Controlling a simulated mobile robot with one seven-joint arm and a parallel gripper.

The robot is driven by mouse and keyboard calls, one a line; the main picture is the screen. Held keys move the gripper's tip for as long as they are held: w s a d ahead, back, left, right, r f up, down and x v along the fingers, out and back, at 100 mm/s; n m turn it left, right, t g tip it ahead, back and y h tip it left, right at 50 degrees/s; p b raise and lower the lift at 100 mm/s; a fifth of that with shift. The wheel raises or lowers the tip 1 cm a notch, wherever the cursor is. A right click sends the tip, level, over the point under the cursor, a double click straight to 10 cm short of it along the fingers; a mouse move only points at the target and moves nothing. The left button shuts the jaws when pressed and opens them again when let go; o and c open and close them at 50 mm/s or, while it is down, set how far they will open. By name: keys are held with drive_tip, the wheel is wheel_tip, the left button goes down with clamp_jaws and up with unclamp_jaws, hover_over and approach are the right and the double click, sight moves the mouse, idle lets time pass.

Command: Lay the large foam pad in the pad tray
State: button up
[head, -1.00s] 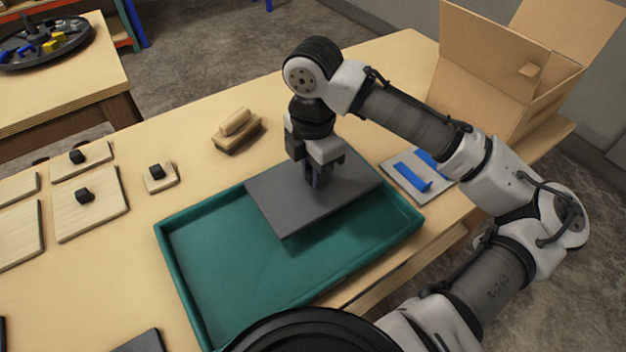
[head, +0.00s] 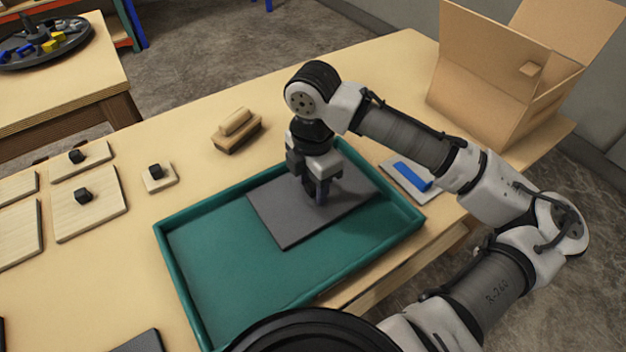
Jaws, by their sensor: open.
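The large foam pad (head: 290,222) is a dark grey rectangle. It lies flat inside the green pad tray (head: 176,268), in the tray's far right part, with the far and right rims showing around it. My gripper (head: 322,198) points down over the pad's right half, its jaws open, fingertips at or just above the pad's surface. I cannot tell if they touch it. The gripper and wrist hide part of the pad's far edge.
A wooden brush-like block (head: 237,130) stands behind the tray. Several wooden boards with black knobs (head: 90,203) lie at left. A grey plate with a blue bar (head: 412,176) lies right of the tray, near an open cardboard box (head: 490,80). The tray's left half is empty.

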sight(313, 185)
wheel_tip(313, 185, up, 12)
drive_tip(key=shift+r, duration=0.2)
idle(0.4)
